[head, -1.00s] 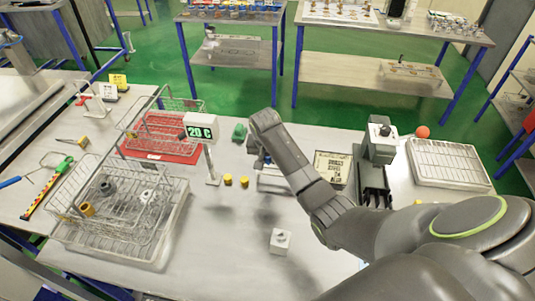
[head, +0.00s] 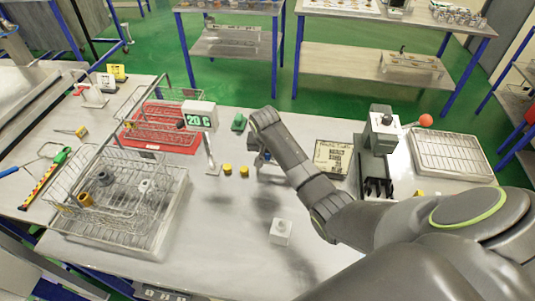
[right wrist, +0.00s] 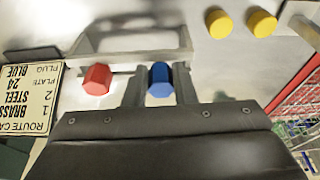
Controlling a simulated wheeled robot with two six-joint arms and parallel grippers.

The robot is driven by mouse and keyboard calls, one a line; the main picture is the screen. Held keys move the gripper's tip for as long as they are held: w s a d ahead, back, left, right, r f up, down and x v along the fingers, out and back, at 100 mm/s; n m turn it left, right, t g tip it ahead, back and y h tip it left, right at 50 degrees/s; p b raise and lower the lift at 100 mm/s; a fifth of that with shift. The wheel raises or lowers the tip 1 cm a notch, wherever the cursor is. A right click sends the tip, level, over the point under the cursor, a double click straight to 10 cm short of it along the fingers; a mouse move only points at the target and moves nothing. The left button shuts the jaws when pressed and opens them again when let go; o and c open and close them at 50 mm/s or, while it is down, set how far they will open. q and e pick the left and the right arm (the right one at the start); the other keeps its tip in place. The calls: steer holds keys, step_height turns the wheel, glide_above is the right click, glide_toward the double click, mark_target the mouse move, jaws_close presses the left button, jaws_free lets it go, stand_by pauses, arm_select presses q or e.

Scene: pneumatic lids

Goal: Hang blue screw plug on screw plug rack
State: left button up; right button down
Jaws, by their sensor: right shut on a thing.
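The blue screw plug (right wrist: 160,80) is between the two fingers of my right gripper (right wrist: 159,88), which is shut on it. In the right wrist view, the grey screw plug rack (right wrist: 130,42) lies just beyond the fingertips, and a red screw plug (right wrist: 96,80) is at its left part. I cannot tell whether the blue plug touches the rack. In the head view the rack (head: 268,170) is partly hidden by my right arm, with my right gripper (head: 262,158) close to it. My left gripper is not in view.
Two yellow plugs (head: 228,169) stand left of the rack, near a display reading 20 C (head: 198,117). A route card (head: 332,158) lies right of it. A white block (head: 281,232) stands in front. Wire baskets (head: 110,205) fill the left.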

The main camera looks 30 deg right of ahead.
steer(key=shift+p, duration=0.85)
stand_by(0.7)
steer(key=shift+f, duration=0.25)
stand_by(0.6)
steer(key=c, duration=0.7)
jaws_free()
steer(key=shift+r, duration=1.15)
step_height(320, 180, up, 5)
steer(key=shift+f, duration=0.15)
